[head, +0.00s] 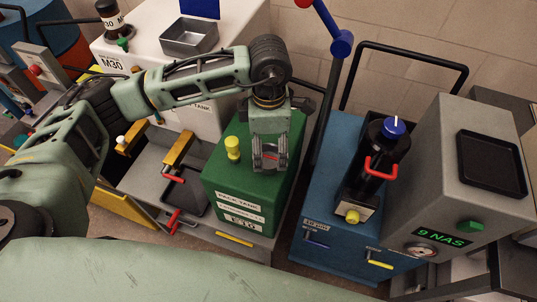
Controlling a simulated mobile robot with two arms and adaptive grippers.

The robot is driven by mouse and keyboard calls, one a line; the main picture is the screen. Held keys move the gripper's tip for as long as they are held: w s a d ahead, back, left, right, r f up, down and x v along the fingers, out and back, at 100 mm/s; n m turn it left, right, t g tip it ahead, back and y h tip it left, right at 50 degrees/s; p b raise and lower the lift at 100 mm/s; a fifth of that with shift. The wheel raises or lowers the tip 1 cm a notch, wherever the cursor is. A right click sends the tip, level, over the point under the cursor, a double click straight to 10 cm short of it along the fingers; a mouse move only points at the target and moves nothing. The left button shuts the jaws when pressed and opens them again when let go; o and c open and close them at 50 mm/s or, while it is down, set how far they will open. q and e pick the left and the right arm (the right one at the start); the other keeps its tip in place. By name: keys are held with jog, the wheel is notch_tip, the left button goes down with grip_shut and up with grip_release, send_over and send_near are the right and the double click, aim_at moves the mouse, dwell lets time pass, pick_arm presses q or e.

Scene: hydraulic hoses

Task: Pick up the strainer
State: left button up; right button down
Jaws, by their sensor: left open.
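My left gripper (269,160) reaches in from the left and points down over the top of the green tank (222,184). Its fingers are apart in front of the tank top, with a small red detail between them that I cannot identify. I cannot pick out a strainer for certain; the gripper hides part of the tank top. A yellow cap (232,148) stands on the tank, left of the gripper and apart from it. My right gripper is not in view.
A white M30 tank with a metal tray (188,37) stands behind. On the right are a blue cart (318,205) with a black handle and a grey box (443,165) with a black tray (492,163) and a green display. A grey bin with yellow and red handles is left of the green tank.

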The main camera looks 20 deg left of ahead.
aim_at(268, 159)
pick_arm(q)
notch_tip(268, 159, down, 3)
jog(key=shift+s+a+r+p, duration=0.1)
jog(key=shift+a+r+p, duration=0.1)
jog(key=shift+p, duration=0.5)
jog(key=shift+f, duration=0.9)
jog(key=shift+d, duration=0.1)
jog(key=shift+c, duration=1.3)
jog(key=c, duration=0.6)
jog(key=shift+c, duration=1.7)
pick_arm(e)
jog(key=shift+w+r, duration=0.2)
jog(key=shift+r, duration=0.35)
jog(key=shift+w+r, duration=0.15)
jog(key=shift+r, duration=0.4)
